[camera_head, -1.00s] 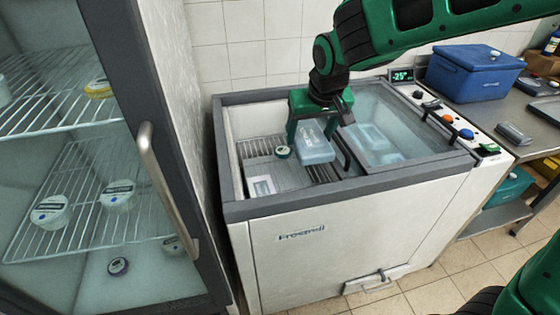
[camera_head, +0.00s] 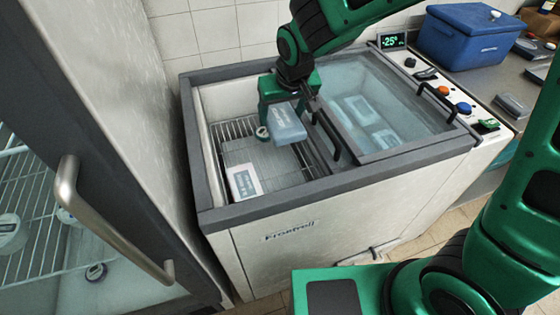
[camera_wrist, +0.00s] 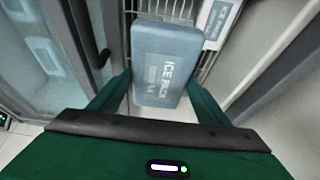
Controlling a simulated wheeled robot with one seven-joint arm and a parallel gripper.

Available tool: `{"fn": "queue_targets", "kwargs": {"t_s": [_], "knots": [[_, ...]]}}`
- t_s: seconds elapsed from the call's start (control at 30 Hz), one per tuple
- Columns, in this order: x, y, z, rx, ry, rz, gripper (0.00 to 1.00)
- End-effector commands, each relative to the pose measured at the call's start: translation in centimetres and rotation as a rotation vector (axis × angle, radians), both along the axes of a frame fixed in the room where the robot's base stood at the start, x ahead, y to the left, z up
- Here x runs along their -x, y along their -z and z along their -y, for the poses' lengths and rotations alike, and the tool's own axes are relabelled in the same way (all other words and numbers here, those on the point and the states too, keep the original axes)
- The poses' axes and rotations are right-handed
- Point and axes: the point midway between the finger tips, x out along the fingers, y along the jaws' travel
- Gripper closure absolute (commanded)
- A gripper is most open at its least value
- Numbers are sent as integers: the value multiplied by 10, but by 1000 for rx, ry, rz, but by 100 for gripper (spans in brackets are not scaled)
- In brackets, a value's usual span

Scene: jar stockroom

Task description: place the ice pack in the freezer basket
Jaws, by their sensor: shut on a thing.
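My gripper (camera_head: 286,112) is shut on a pale blue ice pack (camera_head: 288,127), inside the open left half of the chest freezer (camera_head: 262,268). In the wrist view the ice pack (camera_wrist: 165,62) lies between the two green fingers of my gripper (camera_wrist: 160,88), its lettering facing the camera. The wire freezer basket (camera_head: 232,130) is below it. I cannot tell whether the pack touches anything beneath.
A small round lidded jar (camera_head: 262,133) is close left of the held pack. A glass lid (camera_head: 385,100) covers the freezer's right half. A glass-door fridge (camera_head: 110,215) stands left.

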Motion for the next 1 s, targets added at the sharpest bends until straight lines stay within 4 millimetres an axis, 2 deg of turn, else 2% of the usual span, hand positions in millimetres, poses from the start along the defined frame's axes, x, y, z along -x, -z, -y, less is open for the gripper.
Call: {"fn": "queue_targets", "kwargs": {"t_s": [0.1,0.6,0.8,1.0], "knots": [[0,29,1,3,2,-3,66],[0,138,4,2,5,-3,66],[-1,163,4,1,4,-1,66],[-1,171,4,0,5,0,66]]}}
